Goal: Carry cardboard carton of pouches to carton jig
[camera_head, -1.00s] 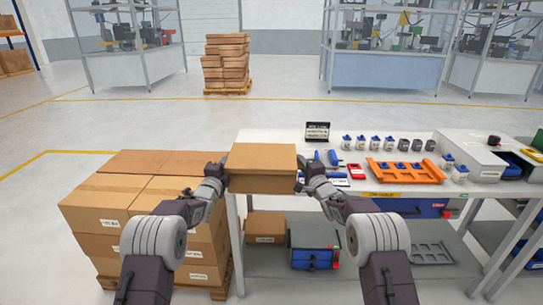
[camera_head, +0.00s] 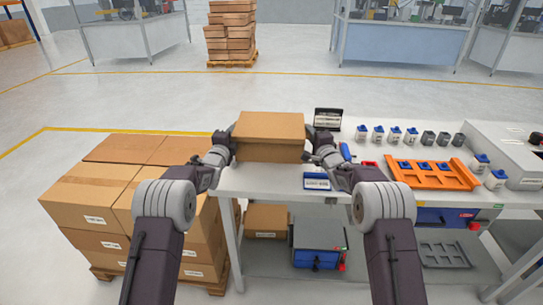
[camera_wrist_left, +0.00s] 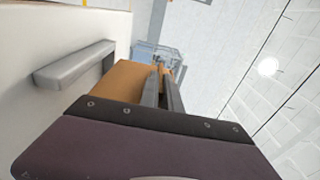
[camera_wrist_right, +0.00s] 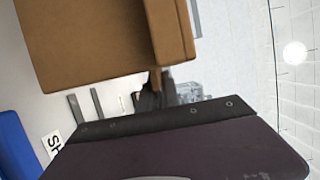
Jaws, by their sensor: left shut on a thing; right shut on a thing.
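The closed brown cardboard carton (camera_head: 270,132) is held level between my two grippers, over the left end of the white table (camera_head: 255,182). My left gripper (camera_head: 230,142) is shut on its left side and my right gripper (camera_head: 312,142) on its right side. The carton also shows in the left wrist view (camera_wrist_left: 124,86) and the right wrist view (camera_wrist_right: 85,45). A grey raised bar (camera_wrist_left: 75,65) on the white surface in the left wrist view may be part of the carton jig; I cannot be sure. Whether the carton touches the table is unclear.
A stack of large cartons (camera_head: 90,200) on a pallet stands left of the table. Right of the carton are a blue-edged label tray (camera_head: 317,181), a dark sign (camera_head: 328,119), several small bottles and an orange rack (camera_head: 435,176).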

